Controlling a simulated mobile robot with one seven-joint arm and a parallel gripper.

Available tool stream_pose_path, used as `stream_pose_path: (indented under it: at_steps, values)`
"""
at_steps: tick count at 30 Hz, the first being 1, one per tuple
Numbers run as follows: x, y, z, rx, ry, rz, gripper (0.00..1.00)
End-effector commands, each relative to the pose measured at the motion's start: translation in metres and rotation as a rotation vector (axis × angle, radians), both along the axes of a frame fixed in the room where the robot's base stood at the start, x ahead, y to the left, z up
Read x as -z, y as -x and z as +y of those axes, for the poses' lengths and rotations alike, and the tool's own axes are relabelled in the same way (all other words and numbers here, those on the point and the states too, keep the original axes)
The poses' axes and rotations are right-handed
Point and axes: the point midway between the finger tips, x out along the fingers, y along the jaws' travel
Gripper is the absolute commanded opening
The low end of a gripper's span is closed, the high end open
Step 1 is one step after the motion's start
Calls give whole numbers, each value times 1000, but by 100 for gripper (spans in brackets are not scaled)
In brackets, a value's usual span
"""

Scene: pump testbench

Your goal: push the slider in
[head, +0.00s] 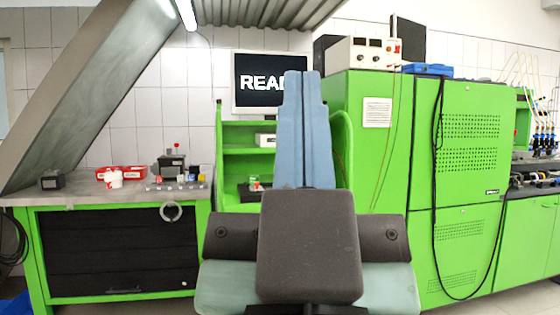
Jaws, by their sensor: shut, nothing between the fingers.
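I cannot pick out the slider for certain. A small dark device (171,164) with a red-topped knob stands on the left workbench (95,191), and the slider cannot be made out on it at this size. My gripper cannot be made out.
Red boxes (120,173), a white cup (114,180) and a black box (52,181) stand on the workbench. A monitor (262,82) showing "REA" is partly hidden. A large green cabinet (375,160) with hanging cables stands at right.

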Motion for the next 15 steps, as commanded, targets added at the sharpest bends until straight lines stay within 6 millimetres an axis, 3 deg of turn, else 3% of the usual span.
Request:
stream_pose_path:
  at_steps: [1, 15]
  values:
    - [-37, 0, 0, -1, -1, 0, 0]
    - [-198, 0, 0, -4, -2, 0, 0]
